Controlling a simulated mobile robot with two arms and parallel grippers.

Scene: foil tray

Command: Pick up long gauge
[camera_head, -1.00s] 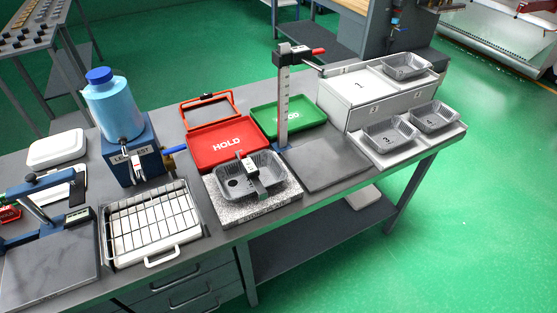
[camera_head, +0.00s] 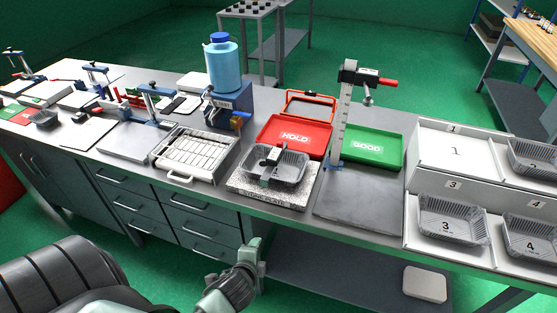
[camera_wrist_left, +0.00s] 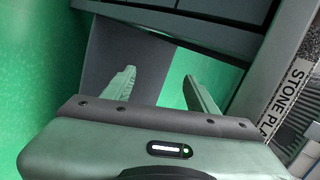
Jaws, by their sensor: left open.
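A tall upright gauge (camera_head: 345,115) with a marked grey beam, a black head and a red-tipped arm stands behind the dark grey plate in the head view. A shorter gauge with a black body (camera_head: 271,156) lies across a grey foil tray (camera_head: 290,168) on the speckled stone plate (camera_head: 248,190). I cannot tell from its look alone which one is the long gauge. My left gripper (camera_head: 250,250) is in front of the bench, below its top and apart from both gauges. In the left wrist view its fingers (camera_wrist_left: 160,82) are apart with nothing between them. My right gripper is not in view.
The red HOLD tray (camera_head: 318,146) and green GOOD tray (camera_head: 390,158) lie behind the plates. The bench's front edge and drawers (camera_head: 170,205) are near my gripper. The dark plate (camera_head: 365,212) is clear.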

